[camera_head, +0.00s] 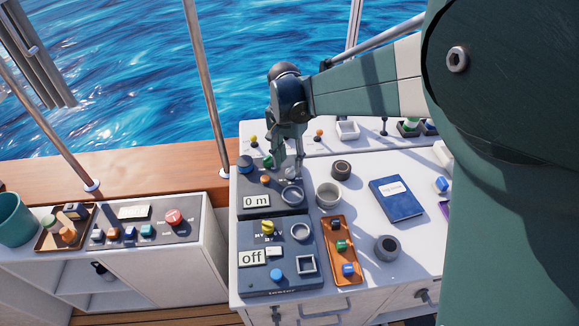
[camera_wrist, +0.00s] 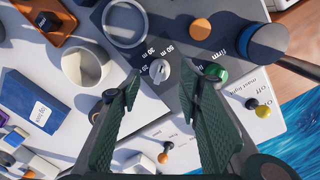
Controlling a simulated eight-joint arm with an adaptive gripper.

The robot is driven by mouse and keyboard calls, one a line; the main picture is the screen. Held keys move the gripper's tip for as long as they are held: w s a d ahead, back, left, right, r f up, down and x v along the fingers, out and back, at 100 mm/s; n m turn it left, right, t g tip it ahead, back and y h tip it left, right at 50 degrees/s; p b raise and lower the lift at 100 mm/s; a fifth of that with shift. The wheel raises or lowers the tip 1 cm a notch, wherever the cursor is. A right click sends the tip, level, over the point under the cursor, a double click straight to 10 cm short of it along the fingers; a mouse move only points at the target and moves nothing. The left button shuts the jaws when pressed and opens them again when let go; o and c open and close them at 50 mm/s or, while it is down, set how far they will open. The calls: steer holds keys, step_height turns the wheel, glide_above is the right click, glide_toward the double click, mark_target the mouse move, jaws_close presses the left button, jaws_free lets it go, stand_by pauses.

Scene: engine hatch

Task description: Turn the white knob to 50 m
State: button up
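The white knob (camera_wrist: 160,69) sits on a dark panel (camera_wrist: 185,50) with metre labels printed around it, including one that seems to read 50 m. The panel's display (camera_head: 257,201) reads 0 m in the head view. My gripper (camera_wrist: 172,80) is open and points down at the panel, with the knob showing between its two fingertips. No contact with the knob is visible. In the head view my gripper (camera_head: 289,168) is above the back right of that panel and largely hides the knob.
A green button (camera_wrist: 215,73) is close beside one fingertip. An orange button (camera_wrist: 200,28), a large blue knob (camera_wrist: 264,42) and a grey ring (camera_wrist: 125,23) share the panel.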

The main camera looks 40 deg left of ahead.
step_height(320, 180, up, 8)
steer(key=shift+a, duration=0.2)
steer(key=shift+r, duration=0.1)
stand_by(0.4)
steer(key=shift+d, duration=0.1)
steer(key=w+d+r+t+y, duration=0.15)
steer(key=d+r, duration=0.25)
steer(key=d, duration=0.8)
steer(key=w+d+r+t, duration=0.1)
steer(key=w+d+r, duration=0.15)
steer(key=d, duration=0.95)
steer(key=w+d+r+t+y, duration=0.1)
steer(key=d+r, duration=0.4)
steer(key=d, duration=0.7)
steer(key=s+d+f+t, duration=0.1)
steer(key=s+d, duration=0.3)
steer(key=d, duration=0.5)
steer(key=s+d+f+t+h, duration=0.1)
steer(key=s+d, duration=0.4)
steer(key=d, duration=0.5)
steer(key=s+d+f+m+t+h, duration=0.1)
steer(key=s+d, duration=0.4)
steer(key=d, duration=0.5)
steer(key=shift+f+t, duration=0.35)
steer(key=shift+f, duration=0.45)
